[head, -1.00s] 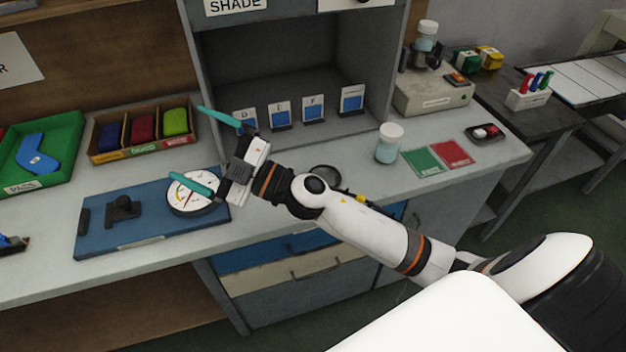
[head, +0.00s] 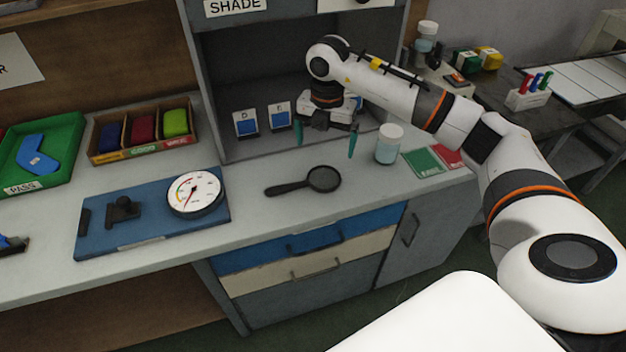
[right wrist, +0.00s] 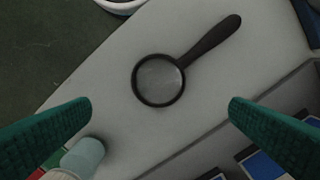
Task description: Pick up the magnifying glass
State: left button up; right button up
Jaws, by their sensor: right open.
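The magnifying glass (head: 322,179) lies flat on the grey counter, with a round lens in a black rim and a black handle pointing left in the head view. In the right wrist view the magnifying glass (right wrist: 159,81) lies ahead of and between the fingers, its handle toward the upper right. My right gripper (head: 325,147) is open and empty, with its teal fingers pointing down. It is above the counter, behind the lens in the head view. The right wrist view shows the two fingers (right wrist: 160,108) wide apart. My left gripper is in neither view.
A white-capped jar (head: 388,146) stands right of the gripper, near green and red cards (head: 428,162). A dial gauge (head: 194,192) sits on a blue board (head: 150,226) at left. Shade cards (head: 246,123) stand in the grey booth behind. The counter around the glass is clear.

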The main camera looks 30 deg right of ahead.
send_over(324, 177)
jog(key=f, duration=0.4)
jog(key=shift+w+d+f, duration=0.1)
jog(key=shift+w+f, duration=0.1)
jog(key=shift+w, duration=0.05)
jog(key=f, duration=0.1)
jog(key=f+p, duration=0.1)
jog(key=f, duration=0.2)
jog(key=shift+s+f, duration=0.15)
jog(key=shift+s, duration=0.2)
jog(key=shift+w+f, duration=0.1)
jog(key=shift+f, duration=0.35)
jog(key=c, duration=1.1)
